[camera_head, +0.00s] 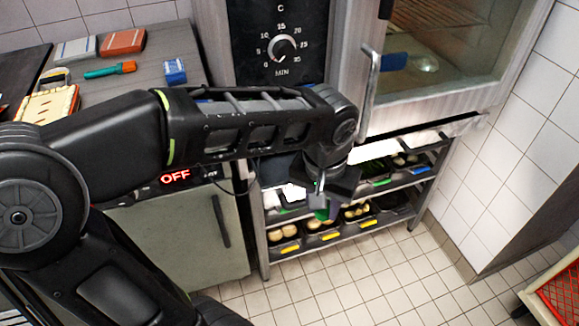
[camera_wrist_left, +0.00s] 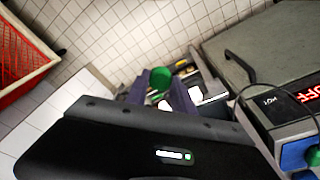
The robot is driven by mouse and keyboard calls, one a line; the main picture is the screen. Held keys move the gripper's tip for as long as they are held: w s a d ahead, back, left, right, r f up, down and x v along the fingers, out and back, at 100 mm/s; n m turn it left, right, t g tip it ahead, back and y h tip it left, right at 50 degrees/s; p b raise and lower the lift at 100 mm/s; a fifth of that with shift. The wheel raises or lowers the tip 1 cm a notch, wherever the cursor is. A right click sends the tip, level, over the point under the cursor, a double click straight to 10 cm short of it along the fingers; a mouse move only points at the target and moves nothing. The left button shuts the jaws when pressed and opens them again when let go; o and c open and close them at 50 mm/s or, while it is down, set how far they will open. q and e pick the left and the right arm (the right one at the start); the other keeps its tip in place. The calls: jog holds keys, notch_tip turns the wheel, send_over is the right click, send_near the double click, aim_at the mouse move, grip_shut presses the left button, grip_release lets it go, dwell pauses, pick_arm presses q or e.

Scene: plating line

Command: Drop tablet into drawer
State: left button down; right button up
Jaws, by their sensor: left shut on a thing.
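My left gripper (camera_head: 322,204) hangs in front of the shelf rack, shut on a small green thing (camera_head: 321,214). In the left wrist view this green thing (camera_wrist_left: 161,78) looks rounded and sits at the fingertips of my left gripper (camera_wrist_left: 160,92). It may be the tablet, but I cannot tell its full shape. I see no drawer that is clearly pulled out. The grey cabinet (camera_head: 185,247) left of the gripper has a dark handle and a red OFF display. My right gripper is not in view.
The rack (camera_head: 265,240) holds black trays of food on two levels. An oven (camera_head: 430,95) with a metal handle stands above it. The counter (camera_head: 130,90) at left holds sponges, a green-and-orange tool and a blue-and-white box. A red crate (camera_head: 560,295) is at lower right.

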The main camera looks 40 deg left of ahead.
pick_arm(q)
jog(key=p, duration=0.3)
send_near(289, 162)
jog(key=s+d+r, duration=0.3)
notch_tip(289, 162, down, 2)
jog(key=shift+d+f, duration=0.1)
jog(key=shift+d, duration=0.05)
notch_tip(289, 162, down, 4)
jog(key=shift+s, duration=0.1)
jog(key=shift+f+p, duration=0.35)
jog(key=shift+p, duration=0.1)
jog(key=shift+f, duration=0.1)
jog(key=shift+f, duration=0.1)
jog(key=shift+f+b, duration=0.5)
jog(key=shift+b, duration=0.05)
